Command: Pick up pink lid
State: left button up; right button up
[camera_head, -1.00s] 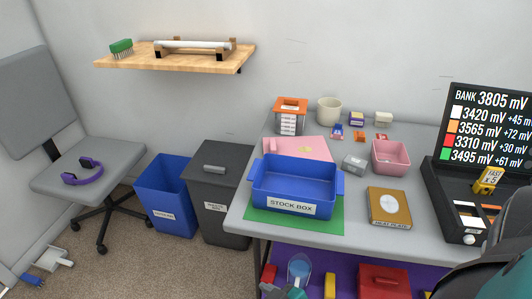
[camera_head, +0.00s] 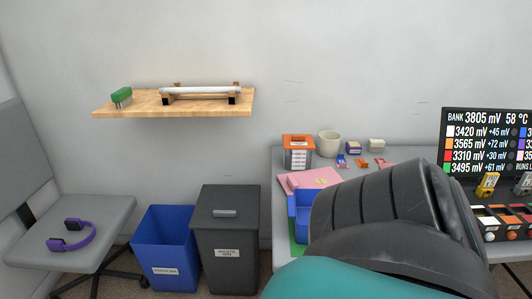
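Part of the lid's front right is covered by a large dark ribbed link of my own arm, which crosses the lower right of the head view. Neither gripper's fingers show in this view.
The blue stock box (camera_head: 299,211) is mostly hidden behind my arm. An orange-topped container (camera_head: 298,152) and a cream cup (camera_head: 329,143) stand behind the lid. A display (camera_head: 485,140) stands at right. A blue bin (camera_head: 166,248) and dark bin (camera_head: 224,240) stand left of the table.

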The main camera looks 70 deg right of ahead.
aim_at(321, 178)
jog(key=i+j+z, duration=0.15)
jog(key=i+z, duration=0.25)
jog(key=i+j+z, duration=0.35)
jog(key=i, duration=0.2)
jog(key=i+l+z, duration=0.1)
jog(key=i+z, duration=0.15)
jog(key=z, duration=0.2)
jog(key=i+z, duration=0.2)
jog(key=z, duration=0.25)
jog(key=i+j+z, duration=0.1)
jog(key=i+z, duration=0.15)
jog(key=z, duration=0.2)
